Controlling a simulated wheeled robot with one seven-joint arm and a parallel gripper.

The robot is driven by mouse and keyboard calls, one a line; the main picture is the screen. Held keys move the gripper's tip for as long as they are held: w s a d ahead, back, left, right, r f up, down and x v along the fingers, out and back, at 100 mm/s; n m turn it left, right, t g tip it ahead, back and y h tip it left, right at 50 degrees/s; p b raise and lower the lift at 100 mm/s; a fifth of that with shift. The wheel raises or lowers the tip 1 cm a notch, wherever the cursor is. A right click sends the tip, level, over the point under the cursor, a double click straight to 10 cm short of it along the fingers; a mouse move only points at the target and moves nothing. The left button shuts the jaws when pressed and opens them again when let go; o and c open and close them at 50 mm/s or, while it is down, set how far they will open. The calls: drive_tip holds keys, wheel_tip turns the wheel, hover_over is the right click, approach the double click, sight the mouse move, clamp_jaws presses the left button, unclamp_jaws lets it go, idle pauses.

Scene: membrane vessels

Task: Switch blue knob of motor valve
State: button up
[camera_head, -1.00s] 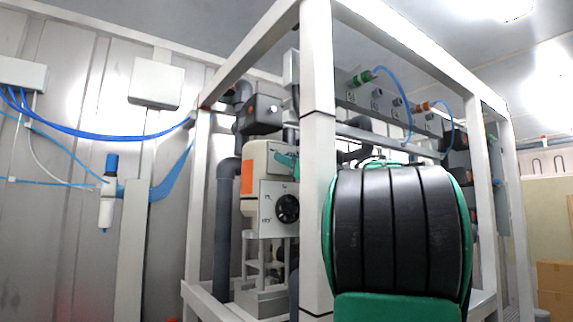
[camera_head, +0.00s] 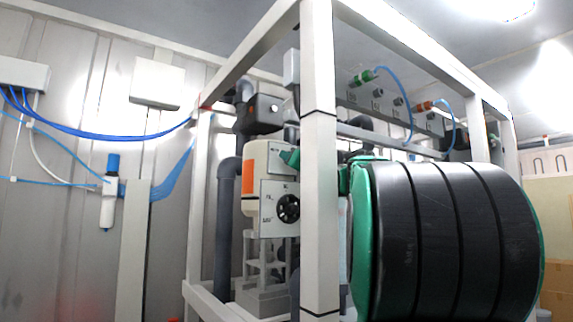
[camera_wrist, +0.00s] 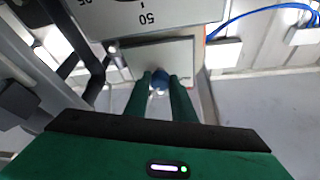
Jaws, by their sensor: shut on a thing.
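The motor valve (camera_head: 250,205) has a cream housing, an orange panel and a light grey face with a black round part on it. It stands inside the white frame, left of the front post. A green fingertip of my gripper (camera_head: 289,157) shows at the valve's upper right; the post hides much of the hand. In the wrist view, the blue knob (camera_wrist: 160,77) sits between the two green fingertips of my gripper (camera_wrist: 161,84). The fingers are shut on it. The knob is not visible in the head view. A grey plate (camera_wrist: 180,50) lies behind the knob.
The white front post (camera_head: 319,200) stands between the valve and my forearm. A dark pipe (camera_head: 228,220) runs left of the valve, and a grey box (camera_head: 264,115) is above it. Blue hoses (camera_head: 100,133) hang along the left wall.

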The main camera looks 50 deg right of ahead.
drive_tip(key=shift+a, duration=0.1)
drive_tip(key=o, duration=1.1)
drive_tip(key=shift+c, duration=0.2)
drive_tip(key=v, duration=1)
drive_tip(key=shift+s+a+f, duration=0.15)
drive_tip(key=shift+s+a, duration=0.05)
drive_tip(key=shift+s, duration=0.05)
